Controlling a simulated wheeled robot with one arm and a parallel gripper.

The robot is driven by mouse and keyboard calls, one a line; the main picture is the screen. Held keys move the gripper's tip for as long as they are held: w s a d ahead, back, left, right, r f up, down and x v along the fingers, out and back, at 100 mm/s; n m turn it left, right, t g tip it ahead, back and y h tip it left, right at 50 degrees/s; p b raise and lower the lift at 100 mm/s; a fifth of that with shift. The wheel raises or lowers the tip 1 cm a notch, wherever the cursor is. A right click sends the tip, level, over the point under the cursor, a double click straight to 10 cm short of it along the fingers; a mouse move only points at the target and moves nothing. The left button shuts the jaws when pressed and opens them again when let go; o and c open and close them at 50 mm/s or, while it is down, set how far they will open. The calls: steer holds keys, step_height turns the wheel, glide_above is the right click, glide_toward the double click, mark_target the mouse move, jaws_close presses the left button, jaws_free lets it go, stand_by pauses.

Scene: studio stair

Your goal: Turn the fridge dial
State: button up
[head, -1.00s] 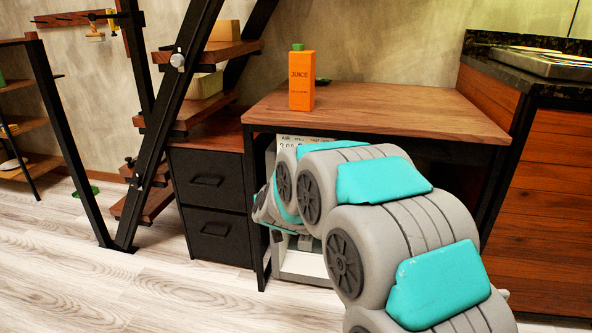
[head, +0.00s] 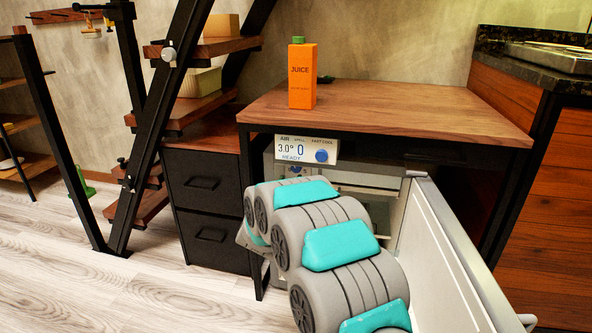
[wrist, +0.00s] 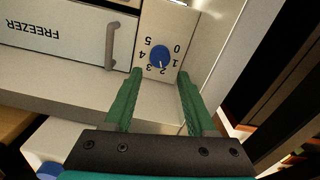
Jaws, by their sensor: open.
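The fridge (head: 392,185) stands under the wooden table, with its white door (head: 455,265) swung open to the right. In the wrist view, a round blue dial (wrist: 160,56) sits on a white panel inside, ringed by the numbers 0 to 5, upside down. Its small pointer mark faces the 1 and 2 side; the exact setting is hard to read. My gripper (wrist: 160,73) is open, its green fingertips on either side of the dial's near edge, with nothing held. Contact is not clear. In the head view my arm hides the gripper and this dial.
A display box (head: 306,149) with its own blue knob (head: 321,156) sits above the fridge, reading 3.0° and READY. A freezer flap (wrist: 60,30) with a grey handle (wrist: 111,45) is beside the dial. An orange juice carton (head: 302,76) stands on the table (head: 400,108).

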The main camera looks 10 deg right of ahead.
mark_target(296, 169)
steer(key=shift+x, duration=3.75)
jaws_close()
